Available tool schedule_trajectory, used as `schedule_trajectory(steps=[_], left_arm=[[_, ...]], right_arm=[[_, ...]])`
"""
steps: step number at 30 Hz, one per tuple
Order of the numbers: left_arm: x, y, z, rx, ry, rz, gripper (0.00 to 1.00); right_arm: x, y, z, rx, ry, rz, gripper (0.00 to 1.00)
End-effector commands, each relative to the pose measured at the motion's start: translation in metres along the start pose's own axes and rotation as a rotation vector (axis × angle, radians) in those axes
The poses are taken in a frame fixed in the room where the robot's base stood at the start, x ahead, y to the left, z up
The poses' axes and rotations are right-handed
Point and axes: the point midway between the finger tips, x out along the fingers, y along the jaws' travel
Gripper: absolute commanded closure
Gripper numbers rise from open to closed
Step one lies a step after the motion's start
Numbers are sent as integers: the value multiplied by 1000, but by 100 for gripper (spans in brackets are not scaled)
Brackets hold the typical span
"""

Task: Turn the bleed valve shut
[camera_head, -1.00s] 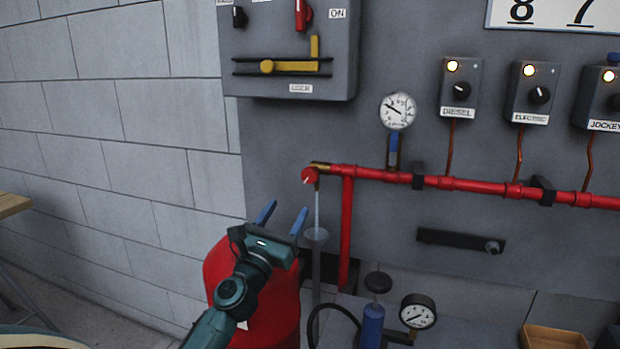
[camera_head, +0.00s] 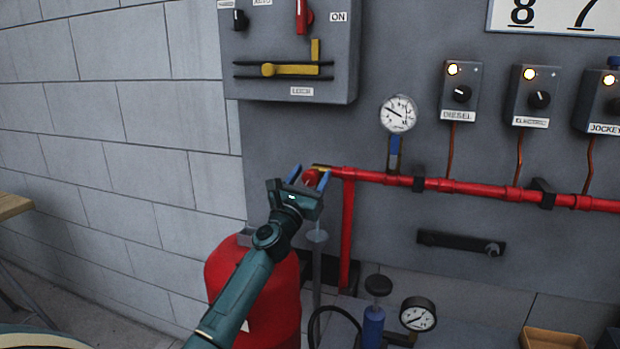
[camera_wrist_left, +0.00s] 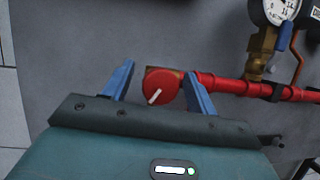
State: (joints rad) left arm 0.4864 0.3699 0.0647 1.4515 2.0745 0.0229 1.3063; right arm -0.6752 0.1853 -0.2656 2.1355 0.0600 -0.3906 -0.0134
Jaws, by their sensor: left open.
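The bleed valve has a round red knob with a white pointer line (camera_wrist_left: 161,87); it sits at the left end of the red pipe. In the head view the knob (camera_head: 310,177) shows between the blue fingers of my left gripper (camera_head: 309,176). In the left wrist view my left gripper (camera_wrist_left: 158,82) is open, with one finger on each side of the knob. The right finger looks close to the knob and the left one has a gap; whether either touches cannot be told. My right gripper is not in view.
The red pipe (camera_head: 460,184) runs right along the grey panel, with a gauge (camera_head: 398,114) above it. A red tank (camera_head: 275,300) is below my left arm. A grey control box (camera_head: 290,85) hangs above.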

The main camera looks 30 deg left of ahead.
Motion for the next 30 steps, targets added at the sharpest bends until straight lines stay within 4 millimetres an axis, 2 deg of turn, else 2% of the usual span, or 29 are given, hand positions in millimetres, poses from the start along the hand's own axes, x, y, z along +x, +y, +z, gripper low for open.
schedule_trajectory(steps=[4, 20, 30], left_arm=[[0, 0, 0, 0, 0, 0, 44], [0, 0, 0, 0, 0, -1, 87], [0, 0, 1, 52, 4, -22, 87]], right_arm=[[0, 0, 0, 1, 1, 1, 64], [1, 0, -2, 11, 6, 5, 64], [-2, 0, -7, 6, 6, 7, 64]])
